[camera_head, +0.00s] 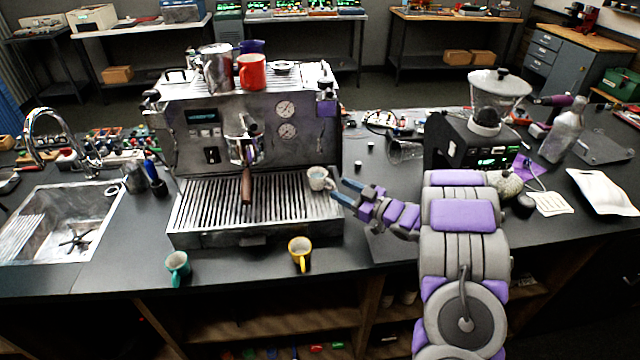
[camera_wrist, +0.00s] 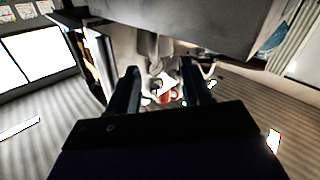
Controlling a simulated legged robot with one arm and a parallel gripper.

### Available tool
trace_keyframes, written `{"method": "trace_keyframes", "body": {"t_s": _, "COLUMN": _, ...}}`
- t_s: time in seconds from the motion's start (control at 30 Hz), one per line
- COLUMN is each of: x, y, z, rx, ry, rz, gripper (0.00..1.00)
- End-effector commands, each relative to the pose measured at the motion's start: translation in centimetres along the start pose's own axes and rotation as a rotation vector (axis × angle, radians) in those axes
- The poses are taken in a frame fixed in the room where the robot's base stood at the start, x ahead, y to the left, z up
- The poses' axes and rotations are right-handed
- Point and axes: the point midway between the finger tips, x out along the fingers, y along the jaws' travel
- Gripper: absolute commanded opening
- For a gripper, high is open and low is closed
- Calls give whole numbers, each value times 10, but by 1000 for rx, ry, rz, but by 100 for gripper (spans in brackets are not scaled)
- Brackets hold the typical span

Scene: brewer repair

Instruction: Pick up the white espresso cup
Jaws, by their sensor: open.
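The white espresso cup (camera_head: 319,178) stands upright on the right end of the espresso machine's slatted drip tray (camera_head: 205,212). My gripper (camera_head: 346,192) is open just right of the cup, with its blue-tipped fingers pointing left at it. The fingertips look very close to the cup in the head view; I cannot tell whether they touch it. In the wrist view my gripper (camera_wrist: 160,85) shows two dark fingers spread apart. Pale and reddish shapes appear between them, but I cannot make out the cup there.
The espresso machine (camera_head: 220,125) rises behind the tray, with its portafilter handle (camera_head: 246,186) left of the cup. A red mug (camera_head: 251,72) is on top. The grinder (camera_head: 470,140) stands right.

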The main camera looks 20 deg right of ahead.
Motion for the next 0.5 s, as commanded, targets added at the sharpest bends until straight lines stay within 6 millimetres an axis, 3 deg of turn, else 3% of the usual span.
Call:
{"method": "trace_keyframes", "body": {"t_s": 0.33, "x": 41, "y": 7, "z": 6, "rx": -3, "ry": 2, "rz": -3, "gripper": 49}}
{"method": "trace_keyframes", "body": {"t_s": 0.5, "x": 52, "y": 8, "z": 5, "rx": -1, "ry": 0, "rz": 1, "gripper": 49}}
